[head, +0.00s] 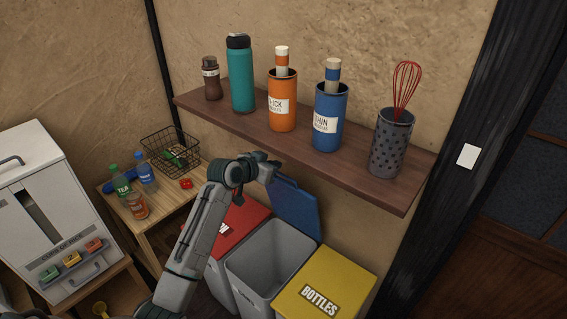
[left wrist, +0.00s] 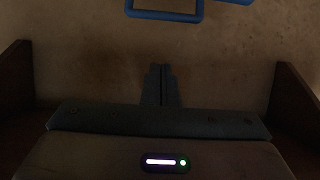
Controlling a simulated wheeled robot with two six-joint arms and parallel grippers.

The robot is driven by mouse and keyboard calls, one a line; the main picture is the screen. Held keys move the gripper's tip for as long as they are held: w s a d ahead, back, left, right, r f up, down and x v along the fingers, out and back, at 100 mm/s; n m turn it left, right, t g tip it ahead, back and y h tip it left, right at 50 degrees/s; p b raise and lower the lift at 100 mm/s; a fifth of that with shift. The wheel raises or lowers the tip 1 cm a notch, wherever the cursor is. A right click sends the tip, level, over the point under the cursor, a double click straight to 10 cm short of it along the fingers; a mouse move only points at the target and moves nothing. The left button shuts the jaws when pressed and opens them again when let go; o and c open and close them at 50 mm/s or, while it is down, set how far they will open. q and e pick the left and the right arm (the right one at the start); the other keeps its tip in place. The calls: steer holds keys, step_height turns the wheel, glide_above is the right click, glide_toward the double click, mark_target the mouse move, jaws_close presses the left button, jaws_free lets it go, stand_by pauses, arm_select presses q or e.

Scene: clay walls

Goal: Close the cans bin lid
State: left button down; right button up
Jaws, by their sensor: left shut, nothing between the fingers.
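The middle bin (head: 262,283) is grey and open, and its blue lid (head: 294,208) stands raised at its back, near the wall. The label on this bin is not readable from here; it stands between a red-lidded bin and a yellow-lidded one. My left gripper (head: 273,166) is shut and empty, just above and left of the raised blue lid's top, below the shelf's front edge. In the left wrist view, the shut fingers (left wrist: 161,86) point at the wall, and blue frame-like bars (left wrist: 165,14) show at the top, apart from the fingers. My right gripper is not in view.
A wall shelf (head: 330,165) with bottles, holders and a whisk hangs close over the bins. The red lid (head: 245,222) and yellow BOTTLES lid (head: 325,285) are shut. A small wooden table (head: 160,235) with bottles and a wire basket stands left of my arm.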

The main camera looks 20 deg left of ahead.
mark_target(284, 177)
arm_select(q)
steer(key=w+f+p, duration=0.1)
steer(key=w, duration=0.1)
steer(key=w+d+f+p, duration=0.1)
steer(key=f, duration=0.1)
steer(key=w+d+f+p, duration=0.1)
steer(key=w+f+p, duration=0.1)
steer(key=shift+w+d, duration=0.1)
steer(key=shift+w, duration=0.25)
steer(key=shift+s+a+f+p, duration=0.25)
steer(key=shift+s+p, duration=0.1)
steer(key=shift+s, duration=0.25)
steer(key=shift+s+f, duration=0.1)
steer(key=shift+f, duration=0.05)
steer(key=shift+f, duration=0.1)
